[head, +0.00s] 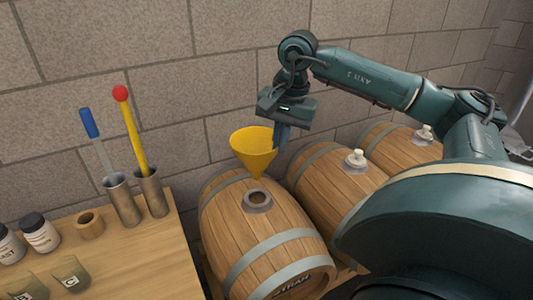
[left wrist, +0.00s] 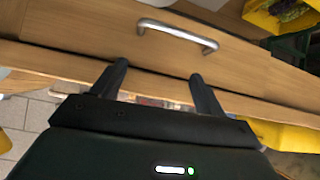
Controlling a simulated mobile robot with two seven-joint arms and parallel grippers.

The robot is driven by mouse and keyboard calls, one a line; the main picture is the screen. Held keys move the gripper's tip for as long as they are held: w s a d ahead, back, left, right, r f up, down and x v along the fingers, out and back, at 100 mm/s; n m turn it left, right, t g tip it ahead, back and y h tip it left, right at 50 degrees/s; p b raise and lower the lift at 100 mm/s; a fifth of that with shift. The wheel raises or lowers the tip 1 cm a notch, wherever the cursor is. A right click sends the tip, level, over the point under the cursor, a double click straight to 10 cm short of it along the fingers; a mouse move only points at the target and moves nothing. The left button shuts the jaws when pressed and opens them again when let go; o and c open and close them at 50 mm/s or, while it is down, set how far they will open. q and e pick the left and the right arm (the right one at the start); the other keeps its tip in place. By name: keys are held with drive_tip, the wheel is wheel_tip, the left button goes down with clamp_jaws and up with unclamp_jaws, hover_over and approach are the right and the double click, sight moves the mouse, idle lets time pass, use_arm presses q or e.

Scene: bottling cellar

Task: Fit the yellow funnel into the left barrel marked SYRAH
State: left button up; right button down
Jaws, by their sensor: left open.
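The yellow funnel (head: 253,148) is upright, wide mouth up, above the left barrel (head: 277,228). Its spout tip shows just above and behind the barrel's round bung hole (head: 258,198), seemingly clear of it. The barrel lies on its side, with dark lettering that reads like SYRAH, partly cut off, low on its front end. My right gripper (head: 281,138) is shut on the right side of the funnel's rim. My left gripper (left wrist: 160,70) shows only in the left wrist view, open and empty, in front of a wooden drawer (left wrist: 130,45).
Two more barrels, a middle one (head: 335,190) and a right one (head: 385,145), have pale bungs. A wooden table (head: 160,255) at left bears metal cups with long tools, jars and a wooden ring. A block wall stands behind. The drawer has a metal handle (left wrist: 178,33).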

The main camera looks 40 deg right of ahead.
drive_tip(key=shift+f+b, duration=0.6)
drive_tip(key=shift+f, duration=0.25)
use_arm(q)
drive_tip(key=d+b, duration=0.1)
drive_tip(key=b, duration=0.1)
drive_tip(key=f+h+b, duration=0.1)
drive_tip(key=shift+w+d+m+t+b, duration=0.25)
drive_tip(key=shift+d+m+t+b, duration=0.05)
drive_tip(key=shift+d+t+b, duration=0.1)
use_arm(e)
wheel_tip(320, 180, down, 5)
drive_tip(key=shift+r, duration=0.1)
use_arm(q)
drive_tip(key=shift+w, duration=0.15)
drive_tip(key=shift+f, duration=0.1)
drive_tip(key=shift+f+b, duration=0.7)
drive_tip(key=shift+b, duration=0.1)
use_arm(e)
drive_tip(key=shift+f, duration=0.8)
use_arm(q)
drive_tip(key=shift+f+b, duration=0.5)
drive_tip(key=shift+b, duration=0.55)
use_arm(e)
drive_tip(key=shift+f, duration=1.2)
